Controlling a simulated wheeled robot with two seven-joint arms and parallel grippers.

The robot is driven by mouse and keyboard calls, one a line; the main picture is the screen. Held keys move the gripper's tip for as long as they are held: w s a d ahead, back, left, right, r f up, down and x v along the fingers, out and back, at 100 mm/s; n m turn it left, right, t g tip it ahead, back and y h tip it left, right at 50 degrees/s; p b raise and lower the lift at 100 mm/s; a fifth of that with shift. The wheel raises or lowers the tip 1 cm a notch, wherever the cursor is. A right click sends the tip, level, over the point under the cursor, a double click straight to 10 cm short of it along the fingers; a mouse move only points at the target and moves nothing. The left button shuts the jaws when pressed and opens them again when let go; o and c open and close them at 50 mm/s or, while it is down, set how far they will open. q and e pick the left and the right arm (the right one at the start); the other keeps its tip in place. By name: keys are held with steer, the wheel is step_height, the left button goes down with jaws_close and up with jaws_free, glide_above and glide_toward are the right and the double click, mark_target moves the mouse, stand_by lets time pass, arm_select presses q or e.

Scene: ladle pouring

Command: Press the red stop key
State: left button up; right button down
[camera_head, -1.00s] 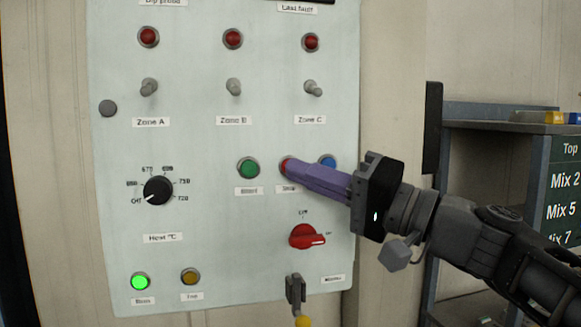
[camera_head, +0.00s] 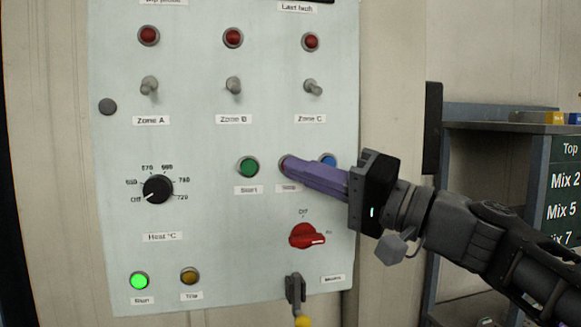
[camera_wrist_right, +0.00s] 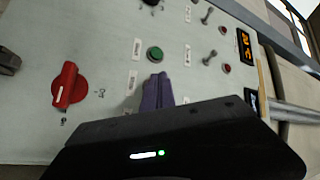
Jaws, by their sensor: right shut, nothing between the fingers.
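The red stop key (camera_head: 284,165) is on the pale control panel (camera_head: 205,210), above a small label reading Stop. My right gripper (camera_head: 289,166) is shut and empty, and its purple fingertips lie over the key. They hide most of it, leaving a thin red edge and part of the ring showing at the left. Whether the key is pushed in cannot be told. In the right wrist view the shut purple fingers (camera_wrist_right: 158,90) point at the panel and the stop key is hidden behind them. My left gripper is not in view.
The green start key (camera_head: 248,167) is left of my fingertips, and a blue key (camera_head: 328,161) is partly hidden at their right. A red rotary switch (camera_head: 306,236) sits below. A heat dial (camera_head: 158,189) is at left. A dark shelf (camera_head: 490,120) stands at right.

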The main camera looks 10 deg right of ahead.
steer(key=shift+w, duration=0.4)
stand_by(0.4)
stand_by(0.4)
steer(key=shift+s+b, duration=0.6)
steer(key=shift+s, duration=0.2)
steer(key=s+b, duration=0.1)
steer(key=s, duration=0.4)
steer(key=shift+d, duration=0.2)
stand_by(0.5)
